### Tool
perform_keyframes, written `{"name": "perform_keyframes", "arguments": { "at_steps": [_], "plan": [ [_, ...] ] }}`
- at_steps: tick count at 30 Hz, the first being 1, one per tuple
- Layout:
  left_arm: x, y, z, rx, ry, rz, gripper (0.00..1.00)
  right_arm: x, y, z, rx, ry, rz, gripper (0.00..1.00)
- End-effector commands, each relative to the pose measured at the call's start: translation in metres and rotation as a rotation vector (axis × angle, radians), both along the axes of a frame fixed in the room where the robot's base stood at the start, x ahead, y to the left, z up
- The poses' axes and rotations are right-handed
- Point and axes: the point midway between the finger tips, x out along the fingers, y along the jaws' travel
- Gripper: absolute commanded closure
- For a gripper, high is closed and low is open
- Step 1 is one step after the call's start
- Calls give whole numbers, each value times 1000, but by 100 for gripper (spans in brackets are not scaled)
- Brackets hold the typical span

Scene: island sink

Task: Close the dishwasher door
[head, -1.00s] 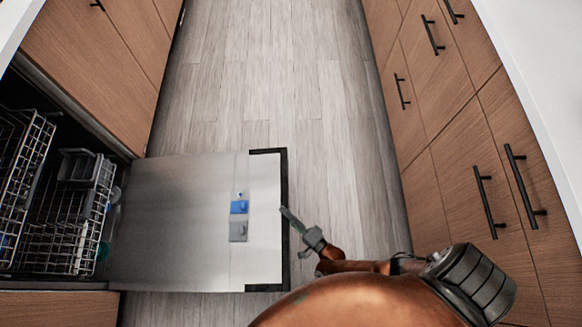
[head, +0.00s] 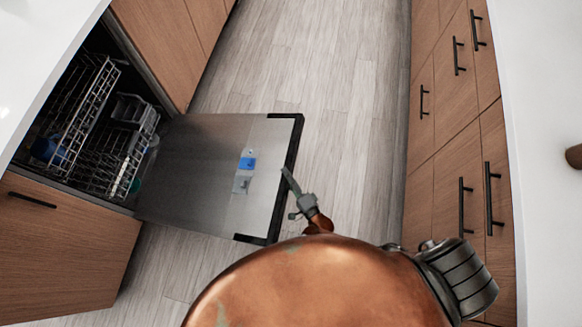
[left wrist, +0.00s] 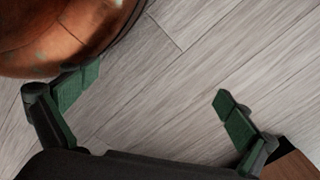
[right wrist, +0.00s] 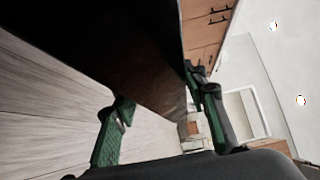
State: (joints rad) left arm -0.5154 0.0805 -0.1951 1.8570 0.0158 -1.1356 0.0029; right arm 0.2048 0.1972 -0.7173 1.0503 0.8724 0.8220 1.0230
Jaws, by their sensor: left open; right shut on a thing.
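The dishwasher door (head: 205,160) hangs open from the cabinet on the left in the head view, its metal inner face up. A blue-and-grey dispenser (head: 246,165) sits on that face. My right gripper (head: 288,178) is at the door's dark outer edge. In the right wrist view, the dark door panel (right wrist: 145,60) runs between the fingers of my right gripper (right wrist: 158,112), which is shut on it. My left gripper (left wrist: 150,92) is open and empty above the floor in the left wrist view. It is not seen in the head view.
Wire racks (head: 110,140) stand inside the dishwasher. Wooden drawers (head: 455,140) with black handles line the right side. White counters edge both sides. The grey floor (head: 310,65) is clear beyond the door. My round copper-coloured base fills the front.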

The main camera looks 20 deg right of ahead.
Motion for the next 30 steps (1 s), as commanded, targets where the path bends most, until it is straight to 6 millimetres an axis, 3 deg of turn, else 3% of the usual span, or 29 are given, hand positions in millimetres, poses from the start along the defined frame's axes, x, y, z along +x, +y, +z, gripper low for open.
{"name": "perform_keyframes", "arguments": {
  "at_steps": [1,12,25,26,30],
  "plan": [
    [-4,3,-6,4,2,0,0,5,2,15,4,-17,-2,100],
    [-31,19,-57,22,2,2,0,9,8,40,3,-13,-3,100],
    [-35,21,-63,24,2,2,0,7,7,38,2,-8,-4,100],
    [-35,21,-63,24,2,2,0,7,7,38,1,-7,-4,58],
    [-35,21,-63,24,2,2,0,7,8,37,0,-5,-2,48]
  ]
}}
